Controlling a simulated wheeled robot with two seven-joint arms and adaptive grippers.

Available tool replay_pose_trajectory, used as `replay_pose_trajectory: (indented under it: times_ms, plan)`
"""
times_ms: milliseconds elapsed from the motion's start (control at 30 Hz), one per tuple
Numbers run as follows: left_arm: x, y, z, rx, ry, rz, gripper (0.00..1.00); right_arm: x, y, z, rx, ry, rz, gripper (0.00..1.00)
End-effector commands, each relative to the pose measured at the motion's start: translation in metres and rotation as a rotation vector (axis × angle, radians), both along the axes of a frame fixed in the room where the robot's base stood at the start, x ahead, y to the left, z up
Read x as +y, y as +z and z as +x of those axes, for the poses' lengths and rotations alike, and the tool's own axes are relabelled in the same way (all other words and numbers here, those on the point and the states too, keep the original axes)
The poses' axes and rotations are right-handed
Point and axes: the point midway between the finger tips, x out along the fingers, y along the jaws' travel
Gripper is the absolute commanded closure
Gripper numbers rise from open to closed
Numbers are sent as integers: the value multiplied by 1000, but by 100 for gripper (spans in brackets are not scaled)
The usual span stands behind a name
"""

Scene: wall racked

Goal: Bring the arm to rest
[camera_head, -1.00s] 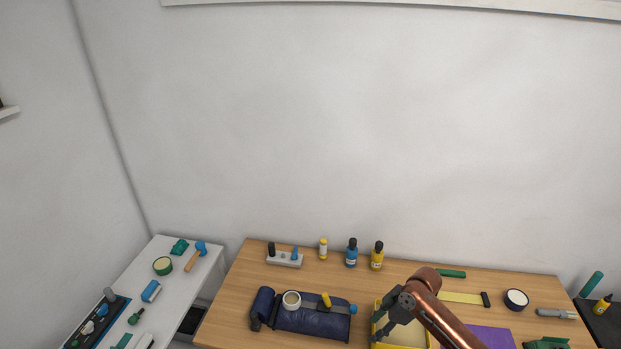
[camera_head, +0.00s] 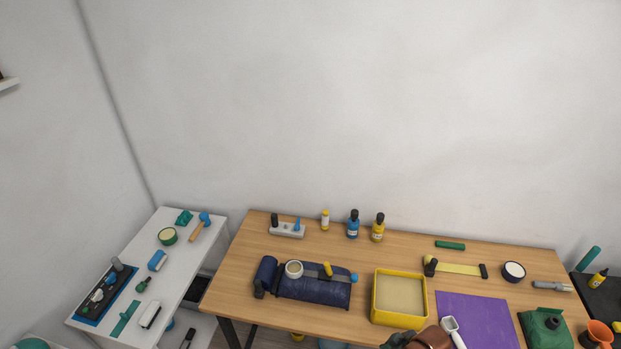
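My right arm shows only at the bottom edge, as a copper-coloured link with the dark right gripper (camera_head: 396,342) at its left end. The gripper is just in front of the yellow tray (camera_head: 400,323), near the table's front. Its fingers are mostly cut off by the picture edge, so I cannot tell if they are open or shut. My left gripper is not in view.
The wooden table (camera_head: 345,250) holds a navy tool roll (camera_head: 312,292), a purple mat (camera_head: 480,310), a white scoop (camera_head: 452,328), a green container (camera_head: 546,328) and bottles (camera_head: 353,226) along the back. A white side table (camera_head: 185,255) stands left.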

Motion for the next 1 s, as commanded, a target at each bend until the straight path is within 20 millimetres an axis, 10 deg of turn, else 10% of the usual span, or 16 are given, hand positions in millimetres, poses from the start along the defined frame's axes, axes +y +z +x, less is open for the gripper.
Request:
replay_pose_trajectory:
  times_ms: [200,767,1000]
  plan:
    - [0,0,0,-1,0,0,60,-46,-6,-73,17,-346,-20,58]
    - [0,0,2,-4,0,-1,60,-137,13,-191,43,-840,-143,58]
    - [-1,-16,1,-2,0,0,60,-134,-57,-173,63,-815,-143,58]
